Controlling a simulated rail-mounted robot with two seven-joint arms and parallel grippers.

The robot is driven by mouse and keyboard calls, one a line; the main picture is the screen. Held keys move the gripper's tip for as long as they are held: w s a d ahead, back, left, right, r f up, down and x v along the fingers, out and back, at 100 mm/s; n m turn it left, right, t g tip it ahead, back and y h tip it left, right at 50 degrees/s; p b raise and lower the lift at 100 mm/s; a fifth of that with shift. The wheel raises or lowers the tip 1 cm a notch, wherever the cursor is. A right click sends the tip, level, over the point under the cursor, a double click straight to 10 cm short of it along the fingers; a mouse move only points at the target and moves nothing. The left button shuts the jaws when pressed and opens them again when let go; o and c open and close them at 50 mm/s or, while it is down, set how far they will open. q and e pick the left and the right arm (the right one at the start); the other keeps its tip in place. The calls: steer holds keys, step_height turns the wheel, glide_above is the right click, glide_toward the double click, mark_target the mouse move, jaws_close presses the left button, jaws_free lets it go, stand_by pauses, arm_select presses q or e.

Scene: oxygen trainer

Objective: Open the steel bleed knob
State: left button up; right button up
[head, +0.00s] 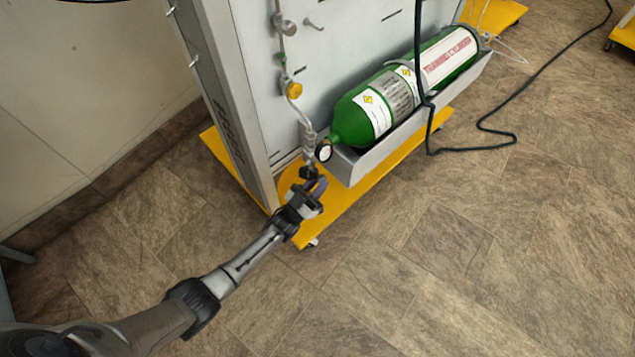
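My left gripper (314,181) reaches in from the lower left to the foot of the steel pipe (309,140) on the panel's near edge. Its fingers are small and dark here, and I cannot tell their gap or whether they touch a fitting. A round steel knob (287,27) shows higher on the pipe run, well above the gripper. Any knob at the pipe's foot is partly hidden by the gripper, so I cannot tell for sure which fitting is the bleed knob. My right gripper is out of view.
A yellow knob (294,90) and a round gauge (324,151) sit along the pipe. A green cylinder (350,118) lies in a grey cradle (362,162) on the right. A yellow base (352,203) juts out below. A black cable (484,150) crosses the floor.

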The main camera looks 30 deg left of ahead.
arm_select(q)
steer(key=shift+o, duration=0.8)
steer(key=p+v, duration=0.2)
steer(key=v, duration=1.2)
steer(key=shift+d, duration=0.1)
